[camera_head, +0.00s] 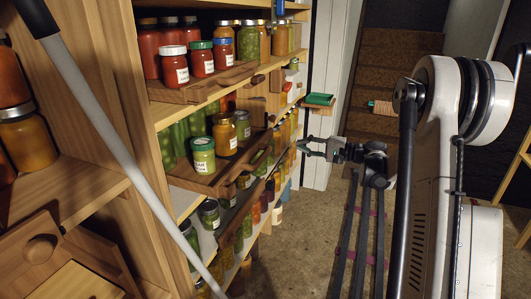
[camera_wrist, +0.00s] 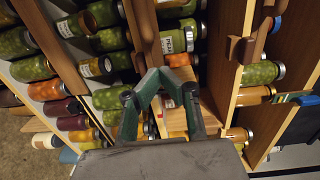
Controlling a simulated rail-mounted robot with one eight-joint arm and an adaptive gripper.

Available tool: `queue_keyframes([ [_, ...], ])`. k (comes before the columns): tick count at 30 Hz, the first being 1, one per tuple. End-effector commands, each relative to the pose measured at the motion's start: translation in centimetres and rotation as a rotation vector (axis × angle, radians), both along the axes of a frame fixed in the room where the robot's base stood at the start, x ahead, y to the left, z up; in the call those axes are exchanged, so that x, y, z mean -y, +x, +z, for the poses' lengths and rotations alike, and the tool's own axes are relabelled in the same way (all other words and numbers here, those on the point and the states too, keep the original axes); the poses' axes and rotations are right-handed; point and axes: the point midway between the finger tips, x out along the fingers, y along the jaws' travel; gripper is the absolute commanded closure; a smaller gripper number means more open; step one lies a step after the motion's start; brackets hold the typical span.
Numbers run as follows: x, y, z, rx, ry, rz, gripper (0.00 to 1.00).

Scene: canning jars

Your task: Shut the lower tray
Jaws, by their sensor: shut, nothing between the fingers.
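The lower tray (camera_head: 212,183) is a wooden tray on the middle shelf, sticking out past the shelf front in the head view. It carries a green jar (camera_head: 203,158), an orange jar (camera_head: 225,136) and other jars. In the wrist view, a wooden board that looks like its front (camera_wrist: 146,35) runs beside a labelled green jar (camera_wrist: 176,41). My gripper (camera_head: 304,147) is shut and empty, out in the aisle to the right of the tray and apart from it in the head view. Its green fingers (camera_wrist: 165,78) meet in the wrist view, partly covering the jars behind.
An upper tray (camera_head: 205,88) with red jars sits above. Lower shelves hold several jars (camera_head: 209,212). A green item (camera_head: 319,99) lies on a small wooden ledge beyond the shelves. A pale pole (camera_head: 100,115) crosses the left foreground. The aisle floor (camera_head: 320,205) is open.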

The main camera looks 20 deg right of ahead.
Motion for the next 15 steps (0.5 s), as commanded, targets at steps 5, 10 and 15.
queue_keyframes([
  [5, 1.0, -1.3, -0.8, 0.032, 0.024, -0.007, 1.00],
  [10, 0.0, -0.5, -0.7, 0.035, 0.026, -0.006, 1.00],
  [15, -2.2, 1.3, -0.8, 0.034, 0.026, -0.005, 1.00],
])
